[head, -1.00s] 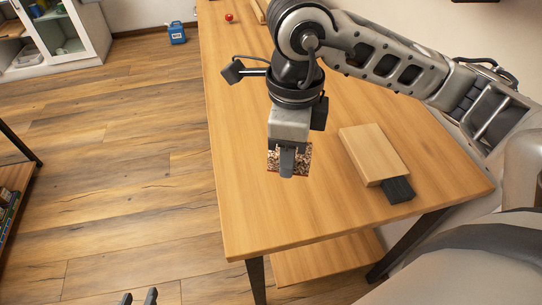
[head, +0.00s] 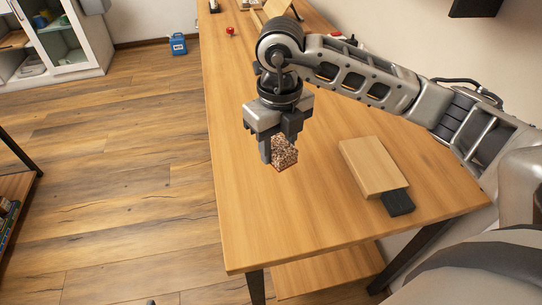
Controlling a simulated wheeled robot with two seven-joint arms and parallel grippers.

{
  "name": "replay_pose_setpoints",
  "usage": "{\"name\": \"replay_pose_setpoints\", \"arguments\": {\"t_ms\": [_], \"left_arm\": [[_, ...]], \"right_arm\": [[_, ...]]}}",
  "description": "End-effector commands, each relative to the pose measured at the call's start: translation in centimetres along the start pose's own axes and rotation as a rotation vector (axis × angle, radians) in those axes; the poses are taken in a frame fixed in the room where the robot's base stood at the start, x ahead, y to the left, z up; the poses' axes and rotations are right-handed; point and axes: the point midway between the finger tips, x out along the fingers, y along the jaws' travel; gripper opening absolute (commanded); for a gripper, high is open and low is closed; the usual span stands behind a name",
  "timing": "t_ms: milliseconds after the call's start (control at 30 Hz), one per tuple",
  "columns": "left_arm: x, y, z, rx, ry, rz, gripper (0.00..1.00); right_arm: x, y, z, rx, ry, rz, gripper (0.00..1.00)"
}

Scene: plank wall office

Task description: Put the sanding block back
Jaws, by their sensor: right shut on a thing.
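The sanding block (head: 285,155), a small block with a speckled brown face, is held between the fingers of my right gripper (head: 279,147). That gripper is shut on it and points down over the wooden table, left of the table's middle. The fingers hide part of the block. Whether the block touches the tabletop is hard to tell. Of my left gripper, only a small dark tip (head: 151,302) shows at the bottom edge, over the floor.
A pale wooden block (head: 372,166) lies on the table (head: 290,228) at right, with a dark grey piece (head: 398,202) against its near end. A red knob (head: 230,31) and other items stand at the far end. The table's near part is clear.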

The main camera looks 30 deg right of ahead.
Motion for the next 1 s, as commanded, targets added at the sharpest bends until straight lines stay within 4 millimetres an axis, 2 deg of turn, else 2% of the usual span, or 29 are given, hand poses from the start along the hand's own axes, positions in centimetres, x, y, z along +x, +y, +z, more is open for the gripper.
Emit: {"name": "replay_pose_setpoints", "arguments": {"t_ms": [33, 100, 300, 467, 700, 1000], "left_arm": [[0.0, 0.0, 0.1, 0.002, -0.004, -0.001, 0.36], [0.0, 0.0, 0.2, 0.003, -0.006, -0.001, 0.36], [0.0, 0.0, 0.2, 0.005, -0.007, -0.001, 0.36], [0.0, 0.0, 0.2, 0.005, -0.007, -0.001, 0.36], [-0.3, -0.1, -0.1, 0.014, -0.012, -0.005, 0.36], [0.0, -0.1, 0.6, 0.015, -0.020, -0.004, 0.36]], "right_arm": [[1.2, -0.2, 0.7, 0.002, 0.008, 0.001, 0.22], [2.5, -0.5, 1.7, 0.001, 0.006, 0.001, 0.22], [4.7, -1.1, 3.5, -0.002, 0.003, 0.001, 0.22], [5.5, -1.3, 4.1, -0.002, 0.003, 0.000, 0.22], [8.5, -1.4, 4.1, -0.003, 0.004, 0.000, 0.22], [8.8, -1.4, 4.1, -0.003, 0.001, 0.000, 0.22]]}}
